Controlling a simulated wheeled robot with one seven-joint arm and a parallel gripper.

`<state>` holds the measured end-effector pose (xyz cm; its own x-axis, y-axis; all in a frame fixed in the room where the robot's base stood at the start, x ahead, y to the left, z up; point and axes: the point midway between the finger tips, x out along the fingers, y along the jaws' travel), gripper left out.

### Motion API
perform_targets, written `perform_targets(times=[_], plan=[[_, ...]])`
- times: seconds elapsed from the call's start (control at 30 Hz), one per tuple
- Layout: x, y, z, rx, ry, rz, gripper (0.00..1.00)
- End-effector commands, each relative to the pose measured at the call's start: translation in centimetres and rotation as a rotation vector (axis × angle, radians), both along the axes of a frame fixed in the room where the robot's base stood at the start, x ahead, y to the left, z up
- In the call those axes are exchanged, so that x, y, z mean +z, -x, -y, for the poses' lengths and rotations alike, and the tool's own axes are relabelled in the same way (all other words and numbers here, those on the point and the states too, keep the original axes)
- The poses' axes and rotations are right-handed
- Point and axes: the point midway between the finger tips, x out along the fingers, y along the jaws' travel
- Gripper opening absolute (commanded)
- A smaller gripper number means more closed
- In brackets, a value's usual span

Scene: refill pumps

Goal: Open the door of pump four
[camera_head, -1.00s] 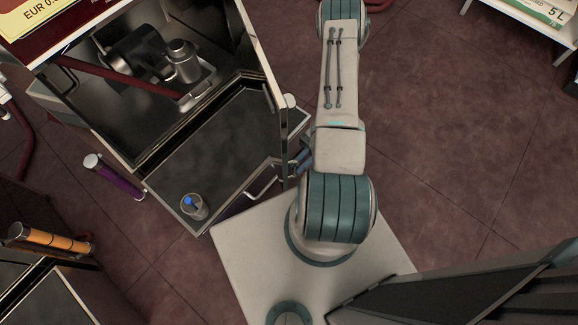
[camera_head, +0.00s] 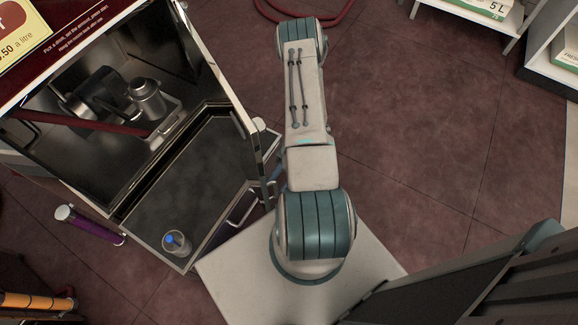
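A pump cabinet (camera_head: 190,175) stands at the upper left, with a dark interior, a metal nozzle (camera_head: 147,98) and a red hose (camera_head: 90,123). Its number cannot be read. A bar handle (camera_head: 241,208) shows on its lower front, below the dark counter. A clear container with a blue part (camera_head: 176,243) stands on the counter's near corner. My arm reaches up the picture just right of the cabinet. My gripper cannot be made out; a small bluish piece by the cabinet's right edge is mostly hidden behind my arm.
A purple-banded cylinder (camera_head: 90,224) is left of the cabinet. An orange-banded one (camera_head: 35,301) is at the lower left. White shelves (camera_head: 462,18) stand at the upper right. A red hose (camera_head: 305,20) lies on the floor beyond my arm. The tiled floor right of my arm is clear.

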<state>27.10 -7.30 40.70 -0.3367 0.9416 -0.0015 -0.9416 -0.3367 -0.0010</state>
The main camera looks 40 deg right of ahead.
Motion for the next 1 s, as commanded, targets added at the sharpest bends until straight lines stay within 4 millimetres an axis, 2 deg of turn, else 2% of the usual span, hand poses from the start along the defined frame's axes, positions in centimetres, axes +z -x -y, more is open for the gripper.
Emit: perform_targets(times=[0.4,0.53,0.73,1.0], plan=[[0.0,-2.8,8.0,-0.002,0.003,0.003,0.32],[0.0,-3.6,10.0,-0.001,0.002,0.002,0.32],[0.0,-4.3,11.8,0.0,0.001,0.001,0.32],[0.0,-4.4,12.2,0.0,0.001,0.0,0.32]])
